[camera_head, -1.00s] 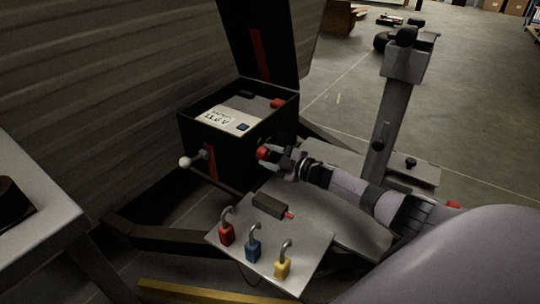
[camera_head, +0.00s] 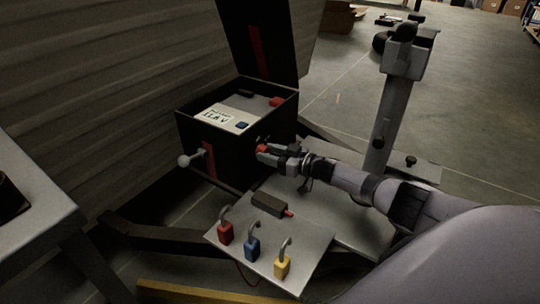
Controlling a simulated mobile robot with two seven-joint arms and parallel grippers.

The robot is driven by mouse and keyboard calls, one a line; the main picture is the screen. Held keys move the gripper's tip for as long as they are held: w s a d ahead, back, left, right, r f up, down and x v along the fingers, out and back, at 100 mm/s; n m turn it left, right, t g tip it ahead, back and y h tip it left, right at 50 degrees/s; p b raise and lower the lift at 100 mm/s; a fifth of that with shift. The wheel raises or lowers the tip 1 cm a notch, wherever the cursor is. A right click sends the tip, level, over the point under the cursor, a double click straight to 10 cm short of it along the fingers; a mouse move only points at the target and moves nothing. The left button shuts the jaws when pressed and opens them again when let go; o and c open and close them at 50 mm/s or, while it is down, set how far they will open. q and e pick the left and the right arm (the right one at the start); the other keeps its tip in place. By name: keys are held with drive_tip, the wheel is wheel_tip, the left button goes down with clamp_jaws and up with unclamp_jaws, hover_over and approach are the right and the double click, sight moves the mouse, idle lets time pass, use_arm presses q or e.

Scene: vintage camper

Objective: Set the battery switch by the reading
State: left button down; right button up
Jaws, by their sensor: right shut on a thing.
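The black battery box (camera_head: 235,150) stands open against the ribbed wall. The white meter label (camera_head: 221,118) on its top seems to read 11.8 V, though the small print is blurred. The red switch knob (camera_head: 262,149) is on the side of the box facing my right arm. My right gripper (camera_head: 270,152) is shut on the red knob, reaching in from the right, and its fingers hide part of it. My left gripper is not in view.
Red (camera_head: 226,233), blue (camera_head: 252,249) and yellow (camera_head: 282,265) padlocks stand on a grey plate (camera_head: 312,258) in front, near a dark tester-like block (camera_head: 269,204). A white-knobbed lever (camera_head: 185,161) sticks out left of the box. A grey post (camera_head: 384,120) rises behind my arm.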

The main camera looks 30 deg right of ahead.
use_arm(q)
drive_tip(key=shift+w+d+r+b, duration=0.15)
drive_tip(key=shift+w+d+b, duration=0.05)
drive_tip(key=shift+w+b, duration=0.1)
use_arm(e)
drive_tip(key=shift+d+m, duration=0.1)
drive_tip(key=shift+m, duration=1.3)
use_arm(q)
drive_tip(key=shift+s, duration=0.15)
use_arm(e)
drive_tip(key=o, duration=1.1)
drive_tip(key=shift+c, duration=0.2)
drive_tip(key=shift+s+d+r+p, duration=0.1)
drive_tip(key=shift+s+d+p, duration=0.1)
drive_tip(key=shift+s+p, duration=0.2)
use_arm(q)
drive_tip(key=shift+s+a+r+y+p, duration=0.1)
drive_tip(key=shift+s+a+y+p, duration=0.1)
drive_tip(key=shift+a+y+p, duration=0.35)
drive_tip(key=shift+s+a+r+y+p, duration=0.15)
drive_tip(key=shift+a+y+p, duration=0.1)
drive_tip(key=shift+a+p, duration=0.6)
use_arm(e)
drive_tip(key=v, duration=0.6)
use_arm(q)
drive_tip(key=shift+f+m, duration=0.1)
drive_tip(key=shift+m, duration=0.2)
use_arm(e)
drive_tip(key=shift+d, duration=0.1)
